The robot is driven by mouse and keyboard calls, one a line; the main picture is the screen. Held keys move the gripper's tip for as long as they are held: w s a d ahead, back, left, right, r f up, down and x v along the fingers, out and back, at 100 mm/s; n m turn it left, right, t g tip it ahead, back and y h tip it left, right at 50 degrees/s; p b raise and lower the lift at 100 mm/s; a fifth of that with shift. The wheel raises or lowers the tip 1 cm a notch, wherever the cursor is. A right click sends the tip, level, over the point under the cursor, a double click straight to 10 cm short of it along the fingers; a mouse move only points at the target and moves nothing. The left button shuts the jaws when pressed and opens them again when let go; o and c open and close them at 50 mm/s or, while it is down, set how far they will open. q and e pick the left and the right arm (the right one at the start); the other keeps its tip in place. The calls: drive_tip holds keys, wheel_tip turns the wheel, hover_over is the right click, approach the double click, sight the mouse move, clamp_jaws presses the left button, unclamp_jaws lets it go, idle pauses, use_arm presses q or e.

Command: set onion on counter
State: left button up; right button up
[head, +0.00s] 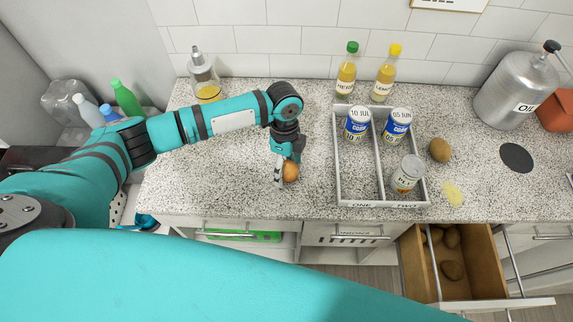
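The onion (291,173), small and orange-brown, is at the counter (240,165) surface, left of the divided tray. I cannot tell whether it rests on the counter or is just above it. My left gripper (287,167) points down over it, with its fingers around the onion and seemingly shut on it; the far finger is partly hidden. My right gripper is not in view.
The grey divided tray (379,204) holds two blue cans (358,123) and a jar (407,174). A potato (440,150) and a steel oil can (515,90) are further right. An open drawer (478,291) with several potatoes juts out at lower right. Bottles stand behind the tray.

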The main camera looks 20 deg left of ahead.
sight(286, 161)
use_arm(q)
drive_tip(key=shift+r, duration=0.1)
drive_tip(key=shift+w+r, duration=0.1)
drive_tip(key=shift+r, duration=0.15)
wheel_tip(286, 161, up, 12)
drive_tip(key=w+a+b, duration=0.1)
drive_tip(key=b, duration=0.2)
drive_tip(key=shift+w+f, duration=0.25)
drive_tip(key=shift+w, duration=0.1)
